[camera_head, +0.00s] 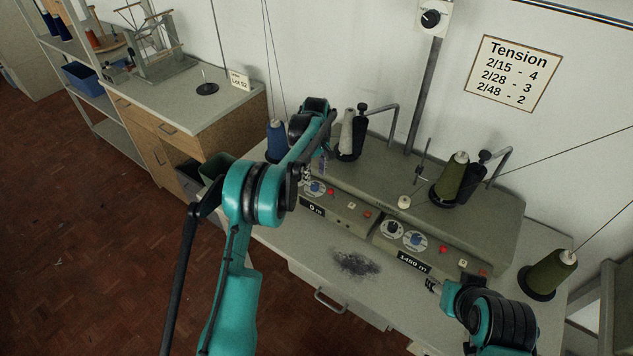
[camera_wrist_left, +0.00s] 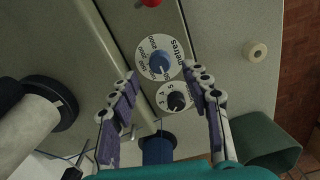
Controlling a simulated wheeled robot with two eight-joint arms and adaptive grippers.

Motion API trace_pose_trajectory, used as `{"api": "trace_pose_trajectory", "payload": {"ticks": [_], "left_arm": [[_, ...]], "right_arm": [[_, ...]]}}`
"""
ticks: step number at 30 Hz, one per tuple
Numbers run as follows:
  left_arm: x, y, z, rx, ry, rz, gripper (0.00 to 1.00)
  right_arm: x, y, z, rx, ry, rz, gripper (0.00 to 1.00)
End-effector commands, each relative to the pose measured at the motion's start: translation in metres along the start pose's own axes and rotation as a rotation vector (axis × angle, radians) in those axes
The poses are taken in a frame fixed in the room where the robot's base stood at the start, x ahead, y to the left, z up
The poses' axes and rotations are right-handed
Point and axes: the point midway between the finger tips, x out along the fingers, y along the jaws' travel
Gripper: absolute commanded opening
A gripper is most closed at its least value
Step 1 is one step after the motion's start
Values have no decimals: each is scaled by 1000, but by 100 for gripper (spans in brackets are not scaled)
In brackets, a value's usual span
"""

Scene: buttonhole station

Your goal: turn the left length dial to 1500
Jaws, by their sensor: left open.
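The left length dial (camera_head: 316,188) has a blue knob on a white face at the left unit of the grey winding machine (camera_head: 470,215). In the left wrist view the left length dial (camera_wrist_left: 159,62) shows its face marked "metres". The left display (camera_head: 312,208) reads 0 m. My left gripper (camera_head: 308,176) is just above the dial; in the left wrist view its open fingers (camera_wrist_left: 160,76) stand either side of the dial's lower part, with no visible contact. My right gripper (camera_head: 433,286) is low at the right unit; its jaws are too small to read.
A black knob (camera_wrist_left: 176,100) sits beside the dial. The right unit has a blue dial (camera_head: 415,239) and a display (camera_head: 413,262) reading 1450 m. Red buttons and thread cones, including a green cone (camera_head: 450,178), stand nearby. Grey fluff (camera_head: 356,263) lies on the bare tabletop in front.

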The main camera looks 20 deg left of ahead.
Motion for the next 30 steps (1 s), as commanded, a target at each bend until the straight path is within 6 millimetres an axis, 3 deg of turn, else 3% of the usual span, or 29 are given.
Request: {"api": "trace_pose_trajectory", "payload": {"ticks": [3,7,19,24,30], "left_arm": [[23,0,0,0,0,1,48],[39,0,0,1,0,1,48],[46,0,0,1,1,1,48],[46,0,0,2,1,1,3],[46,0,0,4,1,1,0]], "right_arm": [[7,0,5,0,0,0,48],[10,0,7,0,0,0,48],[11,0,8,0,0,0,48],[11,0,8,0,0,0,48],[11,0,8,0,0,0,48]]}}
